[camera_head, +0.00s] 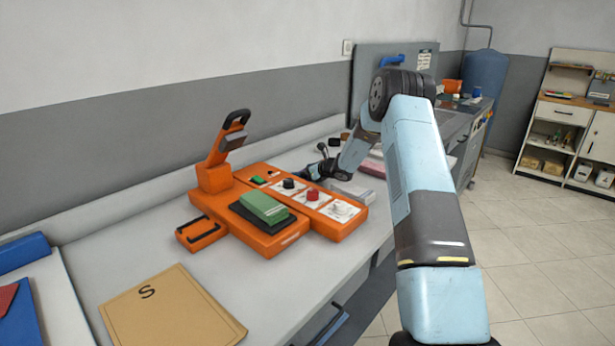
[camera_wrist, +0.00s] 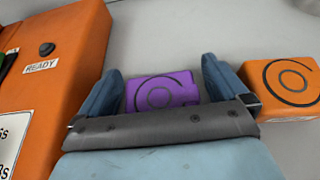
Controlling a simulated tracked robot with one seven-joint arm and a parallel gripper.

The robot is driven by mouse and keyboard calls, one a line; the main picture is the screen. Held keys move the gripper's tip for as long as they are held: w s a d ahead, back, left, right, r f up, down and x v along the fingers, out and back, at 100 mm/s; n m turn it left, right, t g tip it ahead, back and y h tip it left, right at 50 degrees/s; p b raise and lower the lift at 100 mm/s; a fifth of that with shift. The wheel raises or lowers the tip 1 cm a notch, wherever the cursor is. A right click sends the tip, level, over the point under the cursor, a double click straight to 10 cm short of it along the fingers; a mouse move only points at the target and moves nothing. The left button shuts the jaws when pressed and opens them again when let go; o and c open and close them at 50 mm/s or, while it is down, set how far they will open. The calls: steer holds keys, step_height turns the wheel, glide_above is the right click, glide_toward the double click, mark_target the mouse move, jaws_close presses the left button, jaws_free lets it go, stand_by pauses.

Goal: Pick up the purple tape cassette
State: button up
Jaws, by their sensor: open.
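The purple tape cassette (camera_wrist: 162,91) lies on the grey counter in the wrist view, with a dark ring mark on its top. My gripper (camera_wrist: 162,88) is open, with one finger on each side of the cassette. Its near edge is hidden behind the gripper's body. I cannot tell whether the fingers touch it. In the head view my gripper (camera_head: 318,170) is small and low behind the orange machine, and I cannot make out the cassette there.
An orange machine (camera_wrist: 72,62) with a READY label stands close on the left in the wrist view. An orange block (camera_wrist: 291,105) with a ring mark lies close on the right. In the head view, a tan folder (camera_head: 170,312) marked S lies on the counter (camera_head: 290,300) in front.

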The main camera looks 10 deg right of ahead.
steer(key=shift+c, duration=0.5)
steer(key=c, duration=1)
steer(key=shift+r, duration=0.15)
